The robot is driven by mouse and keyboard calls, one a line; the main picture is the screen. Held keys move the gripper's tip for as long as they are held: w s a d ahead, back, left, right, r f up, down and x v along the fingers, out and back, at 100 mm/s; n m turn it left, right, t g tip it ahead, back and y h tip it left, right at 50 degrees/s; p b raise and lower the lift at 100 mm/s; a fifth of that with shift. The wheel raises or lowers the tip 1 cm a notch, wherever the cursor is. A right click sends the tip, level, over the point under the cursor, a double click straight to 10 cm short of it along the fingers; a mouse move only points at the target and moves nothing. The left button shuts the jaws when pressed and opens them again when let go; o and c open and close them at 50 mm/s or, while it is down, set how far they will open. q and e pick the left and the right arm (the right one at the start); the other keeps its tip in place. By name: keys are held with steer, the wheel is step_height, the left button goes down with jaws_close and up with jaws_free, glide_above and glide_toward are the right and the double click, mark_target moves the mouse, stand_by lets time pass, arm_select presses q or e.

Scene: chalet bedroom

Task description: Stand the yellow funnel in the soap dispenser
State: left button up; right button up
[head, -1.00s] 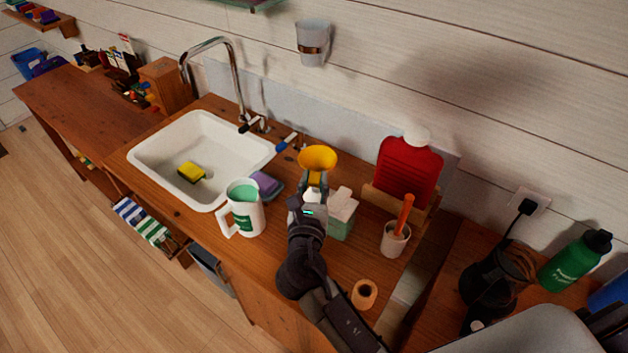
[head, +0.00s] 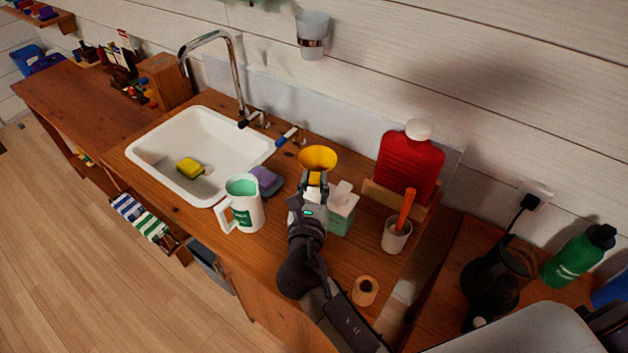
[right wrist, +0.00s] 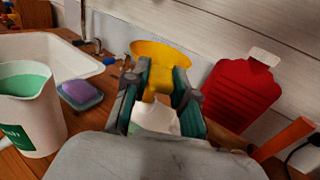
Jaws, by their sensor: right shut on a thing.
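My right gripper (head: 315,182) is shut on the funnel's lower part. In the right wrist view the funnel (right wrist: 162,54) sits between the fingers of the right gripper (right wrist: 158,88). A pale, whitish thing (right wrist: 154,118) shows below the funnel between the fingers. It may be the soap dispenser, but the gripper hides most of it. I cannot tell whether the funnel's spout is inside it. My left gripper is not in view.
A white jug of green liquid (head: 241,208) stands left of my gripper, near a purple sponge (head: 264,181). A red bottle (head: 408,165) and a cup with an orange-handled tool (head: 396,238) stand farther right.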

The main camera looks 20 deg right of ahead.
steer(key=shift+f+b, duration=1.15)
steer(key=shift+f, duration=0.65)
steer(key=shift+f, duration=0.1)
steer(key=o, duration=1)
steer(key=v, duration=1.2)
steer(key=shift+a, duration=0.1)
steer(key=shift+s, duration=0.1)
